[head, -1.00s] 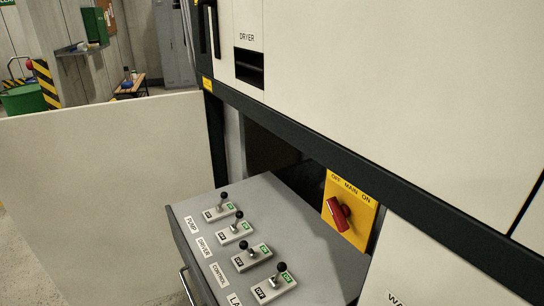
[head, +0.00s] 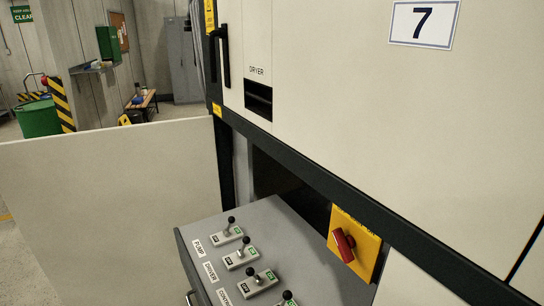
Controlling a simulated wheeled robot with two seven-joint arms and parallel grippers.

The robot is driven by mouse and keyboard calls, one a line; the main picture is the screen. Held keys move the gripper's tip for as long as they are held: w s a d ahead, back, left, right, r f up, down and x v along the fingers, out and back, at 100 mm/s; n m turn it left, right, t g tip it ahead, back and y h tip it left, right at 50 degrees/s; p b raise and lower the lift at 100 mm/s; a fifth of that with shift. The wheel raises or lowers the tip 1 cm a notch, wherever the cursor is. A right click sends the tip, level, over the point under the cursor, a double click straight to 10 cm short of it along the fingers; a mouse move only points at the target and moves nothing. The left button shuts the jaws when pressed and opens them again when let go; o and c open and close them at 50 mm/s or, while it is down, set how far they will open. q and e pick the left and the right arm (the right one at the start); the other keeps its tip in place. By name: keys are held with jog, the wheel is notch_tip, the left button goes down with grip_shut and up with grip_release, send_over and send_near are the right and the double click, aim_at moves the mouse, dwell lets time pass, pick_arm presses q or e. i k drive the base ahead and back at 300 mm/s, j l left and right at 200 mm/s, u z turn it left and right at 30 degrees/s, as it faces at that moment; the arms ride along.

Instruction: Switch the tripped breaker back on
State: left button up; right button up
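A grey pulled-out panel (head: 310,268) carries a row of small breakers with black-knobbed levers, each marked OFF at left and green ON at right. The PUMP breaker (head: 226,236) and the DRYER breaker (head: 241,259) have levers leaning toward ON. Neither of my grippers is in view.
A red rotary main switch (head: 343,245) on a yellow plate (head: 369,250) sits right of the panel. A pale cabinet with a number 7 sign (head: 424,24) rises above. A cream door-like panel (head: 110,205) stands at left. A green drum (head: 38,118) is far back.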

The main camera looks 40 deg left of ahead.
aim_at(250, 271)
jog(key=k+l+u, duration=0.1)
jog(key=u, duration=1.55)
